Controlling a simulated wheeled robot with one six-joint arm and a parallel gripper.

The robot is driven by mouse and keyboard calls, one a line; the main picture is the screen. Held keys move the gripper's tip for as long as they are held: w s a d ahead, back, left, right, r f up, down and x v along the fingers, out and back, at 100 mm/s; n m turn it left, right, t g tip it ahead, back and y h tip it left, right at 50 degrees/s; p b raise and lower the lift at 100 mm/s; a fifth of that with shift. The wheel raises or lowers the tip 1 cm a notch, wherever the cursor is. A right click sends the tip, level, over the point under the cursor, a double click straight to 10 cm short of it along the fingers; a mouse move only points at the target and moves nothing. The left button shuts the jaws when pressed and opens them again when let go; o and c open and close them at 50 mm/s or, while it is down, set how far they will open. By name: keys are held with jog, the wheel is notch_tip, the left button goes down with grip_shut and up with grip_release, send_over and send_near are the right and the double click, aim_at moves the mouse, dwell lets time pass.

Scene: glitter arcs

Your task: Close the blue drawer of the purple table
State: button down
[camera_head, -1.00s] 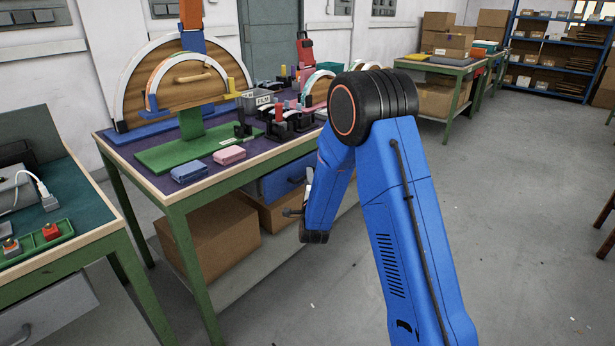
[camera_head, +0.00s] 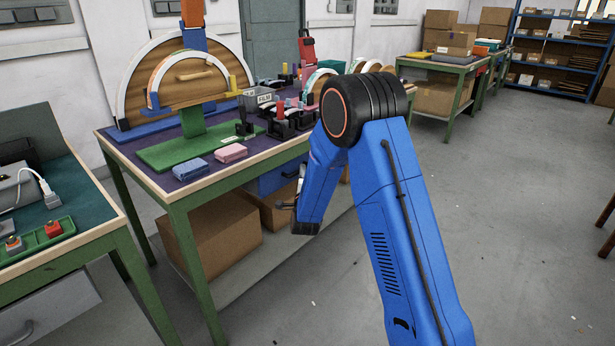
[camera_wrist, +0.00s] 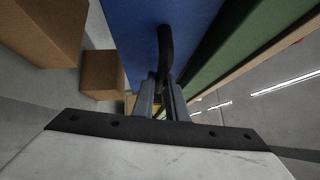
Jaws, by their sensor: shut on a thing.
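The purple-topped table (camera_head: 133,150) with green legs stands at the left centre. Its blue drawer (camera_head: 280,177) is under the top, partly hidden behind my arm; I cannot tell how far out it stands. In the wrist view the blue drawer front (camera_wrist: 135,30) fills the upper middle, with a dark curved handle (camera_wrist: 165,45) on it. My gripper (camera_wrist: 165,88) is at that handle, its fingers closed around its lower end. In the head view only a small part of my gripper (camera_head: 286,205) shows beside the arm.
Cardboard boxes (camera_head: 207,238) sit on the shelf below the drawer. A green table leg or rail (camera_wrist: 225,50) runs close to the right of the gripper in the wrist view. Another table (camera_head: 85,215) stands at the left.

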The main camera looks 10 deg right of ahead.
jog(key=shift+w+a, duration=0.1)
jog(key=c, duration=1.8)
grip_release()
jog(key=shift+a, duration=0.1)
jog(key=shift+o, duration=0.2)
jog(key=v, duration=1.7)
jog(key=shift+s, duration=0.2)
